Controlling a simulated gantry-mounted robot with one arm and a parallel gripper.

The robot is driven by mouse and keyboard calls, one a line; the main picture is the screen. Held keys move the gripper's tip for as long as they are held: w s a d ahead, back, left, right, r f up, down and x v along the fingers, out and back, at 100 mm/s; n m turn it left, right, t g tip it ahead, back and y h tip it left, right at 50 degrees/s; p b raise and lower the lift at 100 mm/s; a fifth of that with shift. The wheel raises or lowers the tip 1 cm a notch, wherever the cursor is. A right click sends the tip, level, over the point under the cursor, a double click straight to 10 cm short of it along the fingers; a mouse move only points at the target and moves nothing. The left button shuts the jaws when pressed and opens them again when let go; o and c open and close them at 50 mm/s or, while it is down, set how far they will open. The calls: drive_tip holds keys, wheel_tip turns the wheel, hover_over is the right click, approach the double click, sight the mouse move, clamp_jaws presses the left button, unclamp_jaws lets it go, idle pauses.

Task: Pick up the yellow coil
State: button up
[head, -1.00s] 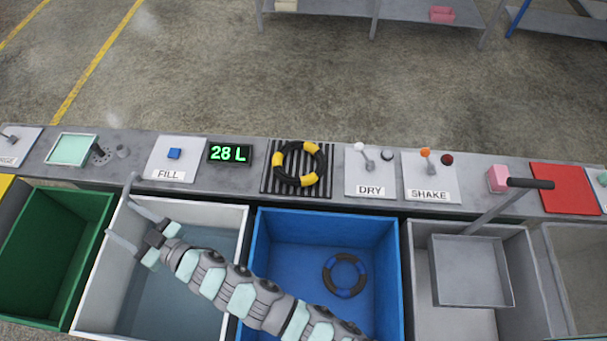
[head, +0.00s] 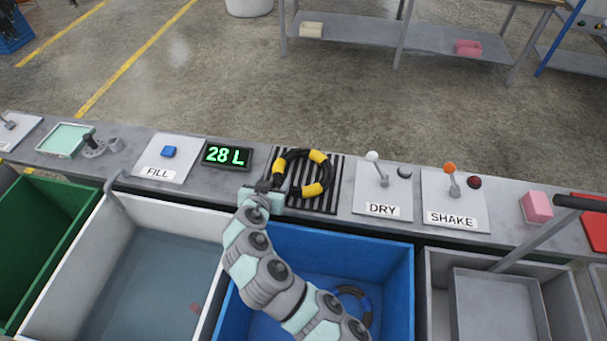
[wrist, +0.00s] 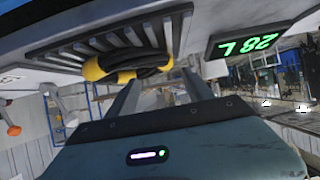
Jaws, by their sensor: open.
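The yellow coil (head: 313,189), a black ring with yellow bands, lies on the dark slatted grate (head: 331,200) behind the blue bin. My gripper (head: 271,180) is at the coil's front-left edge, its fingers reaching toward the ring. In the wrist view my gripper (wrist: 160,80) is open, with two grey fingers apart. The coil (wrist: 130,67) shows just beyond the fingertips, and nothing is seen clamped. I cannot tell whether the fingers straddle or touch the ring.
A black-and-blue coil (head: 364,302) lies in the blue bin (head: 400,265), partly hidden by my arm. A 28 L display (head: 226,155) stands left of the grate, and the DRY lever (head: 378,167) stands right. A water-filled white tank (head: 150,285) is at front left.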

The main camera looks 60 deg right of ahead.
sight(279, 171)
drive_tip(key=shift+b+x, duration=0.6)
drive_tip(key=shift+x, duration=4.05)
drive_tip(key=shift+r, duration=0.1)
drive_tip(key=shift+w, duration=0.1)
clamp_jaws()
